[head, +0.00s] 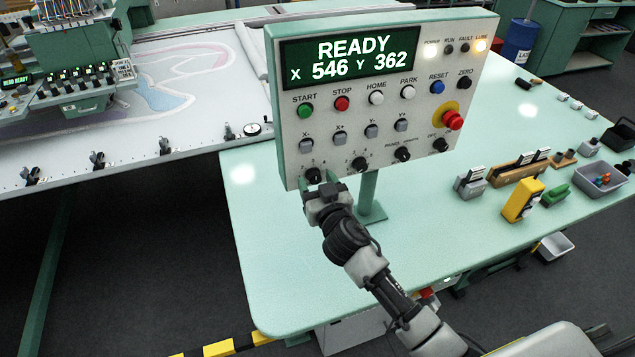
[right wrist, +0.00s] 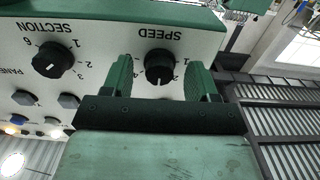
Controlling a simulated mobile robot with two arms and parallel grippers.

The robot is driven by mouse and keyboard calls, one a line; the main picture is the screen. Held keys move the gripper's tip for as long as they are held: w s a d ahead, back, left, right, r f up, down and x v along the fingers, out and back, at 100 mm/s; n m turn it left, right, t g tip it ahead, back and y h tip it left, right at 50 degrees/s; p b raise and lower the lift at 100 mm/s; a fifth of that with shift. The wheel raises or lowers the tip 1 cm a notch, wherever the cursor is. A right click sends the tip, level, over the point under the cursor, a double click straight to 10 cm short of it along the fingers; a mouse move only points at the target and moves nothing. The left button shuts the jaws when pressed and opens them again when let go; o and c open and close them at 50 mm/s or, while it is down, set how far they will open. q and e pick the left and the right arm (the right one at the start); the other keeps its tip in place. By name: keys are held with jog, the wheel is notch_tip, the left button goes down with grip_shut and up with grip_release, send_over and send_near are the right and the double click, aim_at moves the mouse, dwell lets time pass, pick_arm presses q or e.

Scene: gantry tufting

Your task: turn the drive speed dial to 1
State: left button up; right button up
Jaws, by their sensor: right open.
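The drive speed dial (right wrist: 160,67) is a round black knob under the label SPEED, which appears upside down in the right wrist view. Its white pointer mark points down in that picture, away from the 1 at its upper right. My right gripper (right wrist: 161,72) is open, with one green finger on each side of the dial. Gaps show between the fingers and the knob. In the head view my right gripper (head: 322,183) is at the lower left corner of the control panel (head: 432,105) and partly covers the dial. My left gripper is out of view.
The SECTION dial (right wrist: 54,58) is close beside the speed dial. The panel stands on a post (head: 369,195) above a pale green table (head: 275,240). A yellow block (head: 522,201) and a grey bin (head: 600,180) are on the table's right. The table's left front is clear.

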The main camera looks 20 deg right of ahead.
jog(key=shift+c, duration=0.4)
jog(key=c, duration=0.8)
jog(key=shift+c, duration=0.2)
jog(key=n, duration=0.4)
jog(key=shift+n, duration=0.3)
jog(key=n, duration=0.5)
jog(key=shift+d+n, duration=0.1)
jog(key=shift+n, duration=0.2)
jog(key=n+p, duration=0.1)
jog(key=n, duration=0.4)
jog(key=shift+r, duration=0.15)
jog(key=n, duration=0.4)
jog(key=shift+p, duration=0.4)
jog(key=shift+n, duration=0.5)
